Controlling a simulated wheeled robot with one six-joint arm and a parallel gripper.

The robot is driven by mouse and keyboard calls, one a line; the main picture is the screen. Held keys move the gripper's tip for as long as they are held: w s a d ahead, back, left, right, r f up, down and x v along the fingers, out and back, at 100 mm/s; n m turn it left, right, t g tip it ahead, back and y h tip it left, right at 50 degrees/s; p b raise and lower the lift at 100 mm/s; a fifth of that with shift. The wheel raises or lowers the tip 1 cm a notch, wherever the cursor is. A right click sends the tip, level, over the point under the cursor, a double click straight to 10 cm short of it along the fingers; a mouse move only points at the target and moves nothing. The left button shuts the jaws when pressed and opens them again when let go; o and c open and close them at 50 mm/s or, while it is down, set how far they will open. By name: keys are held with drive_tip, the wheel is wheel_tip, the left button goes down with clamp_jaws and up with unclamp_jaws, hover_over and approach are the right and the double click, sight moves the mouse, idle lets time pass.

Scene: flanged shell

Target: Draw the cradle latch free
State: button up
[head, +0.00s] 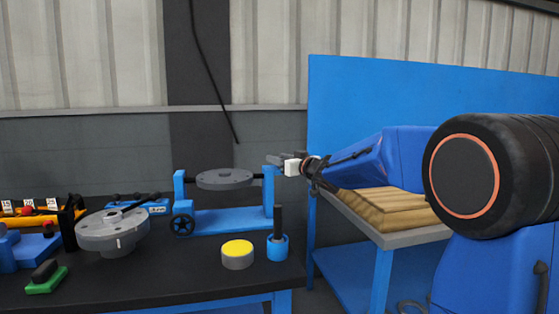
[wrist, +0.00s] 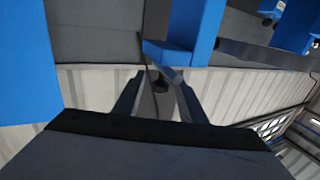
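The blue cradle (head: 232,221) stands on the dark bench, with a grey round flange (head: 224,179) held between its two posts. My gripper (head: 275,162) is at the top of the cradle's right post, reaching in from the right. In the wrist view my gripper (wrist: 162,92) has its two dark fingers apart.
A grey flanged shell (head: 112,231) sits left on the bench. A yellow-topped cylinder (head: 238,254) and a blue cup with a dark rod (head: 278,243) stand in front of the cradle. A green-based block (head: 46,279) lies front left. A wood-stacked table (head: 385,207) is at right.

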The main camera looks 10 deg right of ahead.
clamp_jaws()
drive_tip(key=shift+w, duration=1.65)
unclamp_jaws()
drive_tip(key=shift+w, duration=0.1)
drive_tip(key=v, duration=1.7)
